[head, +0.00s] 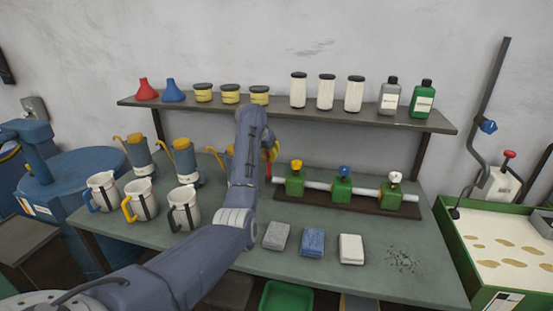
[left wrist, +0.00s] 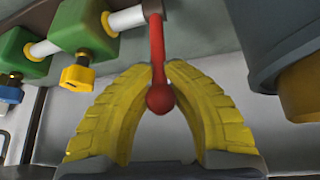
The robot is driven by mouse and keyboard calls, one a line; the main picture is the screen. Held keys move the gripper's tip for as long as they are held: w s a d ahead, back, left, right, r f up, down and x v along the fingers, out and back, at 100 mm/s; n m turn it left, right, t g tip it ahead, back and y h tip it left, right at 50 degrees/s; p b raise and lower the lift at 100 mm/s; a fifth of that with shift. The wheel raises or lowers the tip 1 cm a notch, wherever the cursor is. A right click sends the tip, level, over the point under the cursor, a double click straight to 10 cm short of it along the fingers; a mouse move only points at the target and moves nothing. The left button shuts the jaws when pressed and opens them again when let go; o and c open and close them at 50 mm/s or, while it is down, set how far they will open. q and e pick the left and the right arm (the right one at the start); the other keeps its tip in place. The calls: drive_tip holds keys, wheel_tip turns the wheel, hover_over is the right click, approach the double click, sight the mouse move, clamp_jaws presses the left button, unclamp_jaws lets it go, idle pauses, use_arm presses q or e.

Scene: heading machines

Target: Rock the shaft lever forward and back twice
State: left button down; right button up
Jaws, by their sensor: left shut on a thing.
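The shaft lever is a red rod with a round red knob (left wrist: 160,98); it rises from the left end of a pale shaft on the bench. In the left wrist view the yellow ribbed fingers of my left gripper (left wrist: 160,85) close around the rod from both sides, near the knob. In the head view a bit of the red lever (head: 274,150) shows beside my left gripper (head: 268,160), and my arm hides much of the area to its left. The shaft (head: 318,185) carries green blocks with yellow, blue and white knobs. My right gripper is not in view.
Oil cans (head: 185,160) and mugs (head: 140,200) stand left of my arm. Grey, blue and white folded cloths (head: 313,241) lie in front of the shaft. A shelf (head: 300,113) with funnels, jars and bottles hangs behind. A green-edged tray (head: 455,240) is at the right.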

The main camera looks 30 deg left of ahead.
use_arm(q)
drive_tip(key=shift+w+a+r, duration=0.2)
drive_tip(key=shift+w+r, duration=0.05)
drive_tip(key=shift+w, duration=0.05)
idle(0.4)
drive_tip(key=c, duration=1.4)
unclamp_jaws()
drive_tip(key=shift+f+g, duration=0.2)
drive_tip(key=shift+g, duration=0.1)
drive_tip(key=shift+o, duration=0.2)
drive_tip(key=v, duration=1.2)
